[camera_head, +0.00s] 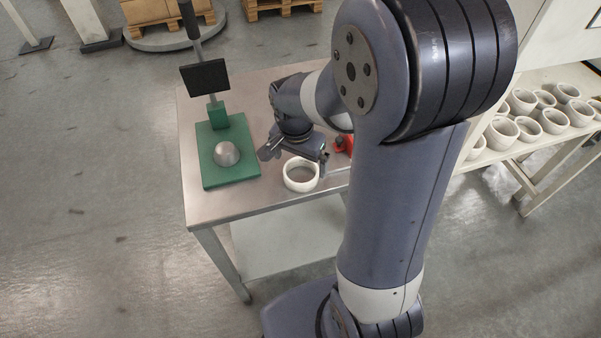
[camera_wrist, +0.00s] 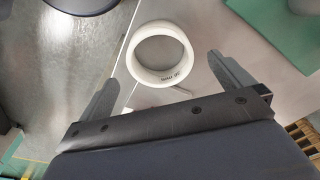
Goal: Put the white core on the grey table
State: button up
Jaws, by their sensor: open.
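The white core (camera_head: 301,174) is a short white ring near the front edge of the grey table (camera_head: 275,207). In the wrist view the two fingers of my gripper (camera_wrist: 165,76) are spread apart, one on each side of the ring, and nothing is held. I cannot tell whether a finger touches it.
A green stand (camera_head: 229,172) with a metal dome and post is left on the table. A red object (camera_head: 343,145) is partly hidden behind my arm. Several white cores (camera_head: 528,124) stand on a shelf at right. The table's left front corner is bare.

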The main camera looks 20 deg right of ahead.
aim_at(302, 177)
jog(key=shift+w+d+f, duration=0.15)
jog(key=shift+f, duration=1.15)
jog(key=shift+w+d+f, duration=0.1)
jog(key=shift+d+f, duration=0.05)
jog(key=shift+f, duration=1.1)
jog(key=shift+c, duration=0.2)
jog(key=c, duration=1)
jog(key=shift+r, duration=0.1)
